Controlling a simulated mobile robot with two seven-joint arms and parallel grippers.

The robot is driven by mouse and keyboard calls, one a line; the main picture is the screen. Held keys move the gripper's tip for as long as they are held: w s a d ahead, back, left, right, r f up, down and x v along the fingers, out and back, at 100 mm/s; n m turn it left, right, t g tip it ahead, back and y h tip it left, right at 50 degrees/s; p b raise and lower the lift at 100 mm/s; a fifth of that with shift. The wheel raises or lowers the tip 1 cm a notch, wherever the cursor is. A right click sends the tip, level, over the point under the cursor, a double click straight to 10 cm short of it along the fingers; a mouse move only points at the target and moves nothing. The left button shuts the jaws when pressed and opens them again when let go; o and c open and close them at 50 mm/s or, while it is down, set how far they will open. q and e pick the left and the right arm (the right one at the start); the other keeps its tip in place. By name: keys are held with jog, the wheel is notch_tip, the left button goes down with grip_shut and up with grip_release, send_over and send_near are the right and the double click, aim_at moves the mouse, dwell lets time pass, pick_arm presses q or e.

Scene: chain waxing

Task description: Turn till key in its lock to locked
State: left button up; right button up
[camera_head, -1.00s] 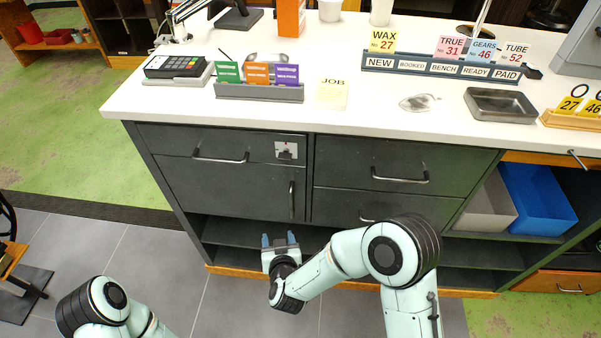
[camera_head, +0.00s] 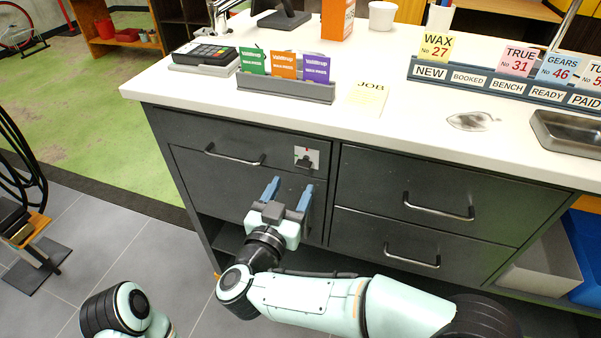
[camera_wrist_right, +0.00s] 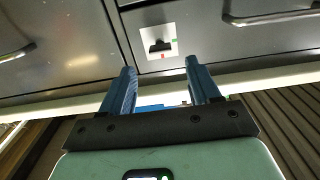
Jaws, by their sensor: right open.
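The till key (camera_head: 303,162) is a small dark bar in a pale square lock plate (camera_head: 314,153) on the top-left drawer front. In the right wrist view the key (camera_wrist_right: 160,46) lies roughly crosswise on the plate (camera_wrist_right: 154,33), with a red mark and a green mark near the plate's edges. My right gripper (camera_head: 289,188) is open and empty, its blue fingers pointing up toward the drawer, below and a little left of the lock. In the wrist view the fingers (camera_wrist_right: 160,68) stand either side of the lock, apart from the key. My left gripper is out of view.
The drawer handle (camera_head: 234,158) sticks out left of the lock. The white counter top (camera_head: 200,95) overhangs above, with a card terminal (camera_head: 205,54) and a card rack (camera_head: 287,88). Another handle (camera_head: 438,207) projects at right.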

aim_at(302, 168)
jog(key=x, duration=0.6)
jog(key=shift+w+b, duration=0.2)
jog(key=shift+b, duration=0.1)
jog(key=shift+c, duration=0.3)
jog(key=c, duration=1)
